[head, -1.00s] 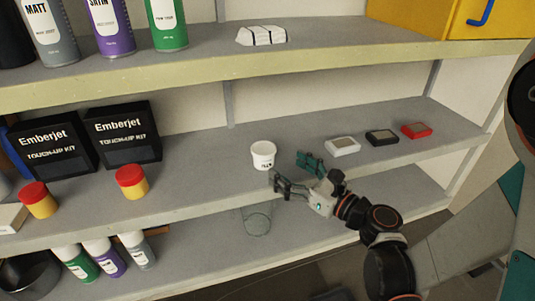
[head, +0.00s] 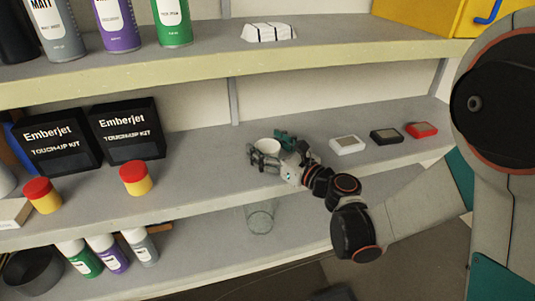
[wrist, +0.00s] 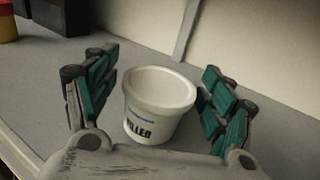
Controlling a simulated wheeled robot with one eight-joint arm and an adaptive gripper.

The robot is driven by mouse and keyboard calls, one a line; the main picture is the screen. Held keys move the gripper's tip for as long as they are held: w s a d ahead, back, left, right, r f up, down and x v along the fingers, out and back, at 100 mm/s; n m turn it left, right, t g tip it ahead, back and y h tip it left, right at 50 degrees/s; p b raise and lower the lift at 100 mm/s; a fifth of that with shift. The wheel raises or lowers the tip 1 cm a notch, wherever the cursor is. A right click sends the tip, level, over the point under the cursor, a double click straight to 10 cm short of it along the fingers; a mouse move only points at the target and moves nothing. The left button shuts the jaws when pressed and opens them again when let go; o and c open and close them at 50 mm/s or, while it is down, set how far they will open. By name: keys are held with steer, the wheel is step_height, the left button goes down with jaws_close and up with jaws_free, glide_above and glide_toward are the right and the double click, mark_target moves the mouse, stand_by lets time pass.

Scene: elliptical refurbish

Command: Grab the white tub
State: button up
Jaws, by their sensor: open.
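The white tub (head: 267,146) stands upright on the middle shelf, partly hidden by my gripper in the head view. In the wrist view the tub (wrist: 157,106) shows an open rim and dark "FILLER" lettering. My gripper (head: 271,150) is open, with its green-padded fingers on either side of the tub. In the wrist view my gripper (wrist: 158,92) has a gap between the left finger and the tub. The right finger is close to the tub's right side; I cannot tell whether it touches.
White (head: 347,145), black (head: 386,136) and red (head: 421,130) flat items lie to the right on the middle shelf (head: 205,165). A red-capped yellow jar (head: 135,178) and Emberjet boxes (head: 127,132) stand to the left. The upper shelf (head: 205,62) is overhead. A clear glass (head: 260,217) stands below.

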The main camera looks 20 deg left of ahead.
steer(key=c, duration=1.4)
